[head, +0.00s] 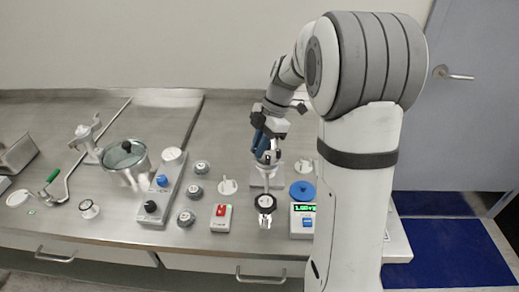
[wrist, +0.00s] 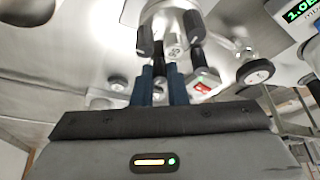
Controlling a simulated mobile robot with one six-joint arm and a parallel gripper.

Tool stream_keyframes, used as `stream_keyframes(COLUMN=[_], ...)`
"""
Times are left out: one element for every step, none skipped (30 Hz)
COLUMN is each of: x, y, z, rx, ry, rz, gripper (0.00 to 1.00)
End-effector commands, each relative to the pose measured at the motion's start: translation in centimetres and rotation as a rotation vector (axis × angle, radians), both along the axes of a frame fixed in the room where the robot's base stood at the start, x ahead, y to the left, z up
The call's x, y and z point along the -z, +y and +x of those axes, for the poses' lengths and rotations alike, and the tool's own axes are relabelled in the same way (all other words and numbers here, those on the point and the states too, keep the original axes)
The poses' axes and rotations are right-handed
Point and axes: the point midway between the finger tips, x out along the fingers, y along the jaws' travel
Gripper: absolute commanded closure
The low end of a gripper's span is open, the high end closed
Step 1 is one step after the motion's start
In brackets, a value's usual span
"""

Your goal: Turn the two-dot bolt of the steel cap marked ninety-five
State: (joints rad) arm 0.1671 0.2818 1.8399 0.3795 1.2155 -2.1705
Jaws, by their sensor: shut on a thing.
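My gripper (head: 266,155) points down over the steel fitting near the middle of the bench. In the wrist view its blue fingers (wrist: 161,84) are shut on a dark bolt (wrist: 159,64) below the pale steel cap (wrist: 165,17). Other dark bolts of the cap show at left (wrist: 143,42) and right (wrist: 193,27). I cannot make out the dots on the bolts or the number on the cap. In the head view the gripper hides most of the cap, and only its steel base (head: 267,181) shows clearly.
A black-rimmed round port (head: 265,202) lies in front of the fitting. A box with a red button (head: 221,217) is left of it, and a meter with a green display (head: 303,220) and a blue disc (head: 303,191) are right. Several round knobs and a lidded pot (head: 126,160) stand farther left.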

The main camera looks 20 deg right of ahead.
Motion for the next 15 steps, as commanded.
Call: stream_keyframes(x=[0.39, 0.38, 0.4, 0.41, 0.4, 0.39, 0.42, 0.42, 0.4, 0.4, 0.41, 0.38, 0.36, 0.38, 0.4], y=[-0.08, -0.06, -0.07, -0.07, -0.08, -0.09, -0.07, -0.07, -0.07, -0.07, -0.07, -0.08, -0.08, -0.08, -0.07], z=[-0.1, -0.12, -0.14, -0.15, -0.15, -0.19, -0.22, -0.25, -0.26, -0.27, -0.29, -0.32, -0.34, -0.35, -0.39], rx=[0.043, 0.071, 0.109, 0.138, 0.166, 0.204, 0.232, 0.261, 0.3, 0.329, 0.357, 0.394, 0.424, 0.452, 0.49], ry=[-0.002, -0.002, -0.002, -0.002, -0.003, -0.002, -0.001, -0.001, -0.003, -0.002, -0.002, -0.001, -0.002, -0.003, -0.001], rz=[-0.001, 0.0, -0.001, -0.001, -0.001, 0.0, 0.0, 0.0, 0.001, 0.001, 0.0, 0.0, -0.001, 0.0, -0.001], gripper=[1.0, 1.0, 1.0, 1.0, 1.0, 1.0, 1.0, 1.0, 1.0, 1.0, 1.0, 1.0, 1.0, 1.0, 1.0])
